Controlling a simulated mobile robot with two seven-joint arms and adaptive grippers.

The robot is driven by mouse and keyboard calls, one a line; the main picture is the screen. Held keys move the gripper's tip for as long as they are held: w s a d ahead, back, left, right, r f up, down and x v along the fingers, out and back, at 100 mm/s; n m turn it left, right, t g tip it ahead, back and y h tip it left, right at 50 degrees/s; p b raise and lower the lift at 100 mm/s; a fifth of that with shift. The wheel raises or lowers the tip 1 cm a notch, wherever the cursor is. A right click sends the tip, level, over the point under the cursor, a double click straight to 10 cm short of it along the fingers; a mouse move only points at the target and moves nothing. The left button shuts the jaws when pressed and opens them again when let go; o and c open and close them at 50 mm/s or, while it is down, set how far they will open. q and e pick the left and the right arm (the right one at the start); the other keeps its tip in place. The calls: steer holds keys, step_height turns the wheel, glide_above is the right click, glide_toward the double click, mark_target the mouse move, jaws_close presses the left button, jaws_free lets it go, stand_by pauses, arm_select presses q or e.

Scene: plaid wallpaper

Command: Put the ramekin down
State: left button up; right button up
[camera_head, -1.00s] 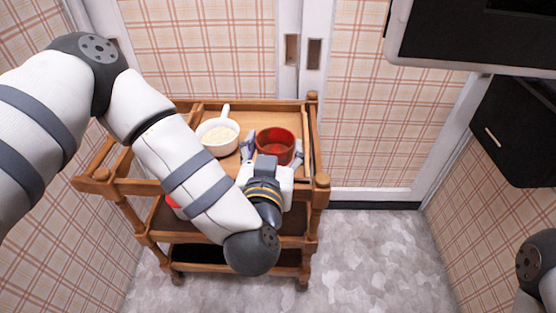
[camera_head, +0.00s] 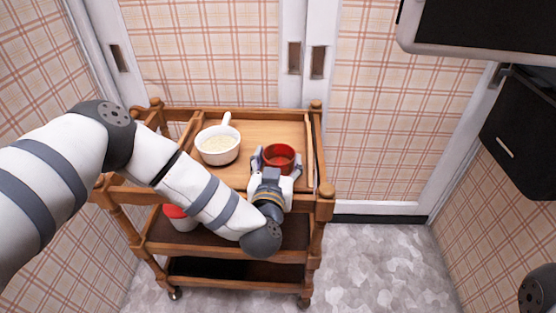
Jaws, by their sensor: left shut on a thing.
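The red ramekin (camera_head: 279,155) is at the right part of the wooden cart's top shelf (camera_head: 258,128). My left gripper (camera_head: 277,163) reaches it from the front, with its fingers on either side, and is shut on it. The ramekin looks upright. I cannot tell whether its base touches the shelf, since the gripper hides its lower front. My right gripper is out of view; only a piece of my right arm shows at the lower right edge.
A white handled bowl (camera_head: 218,147) of pale grains stands left of the ramekin. A raised wooden rail edges the top shelf. A red-lidded white container (camera_head: 180,217) is on the shelf below. A dark box (camera_head: 520,133) is on the right wall. Bare shelf shows behind the ramekin.

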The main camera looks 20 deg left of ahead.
arm_select(q)
steer(key=o, duration=1.3)
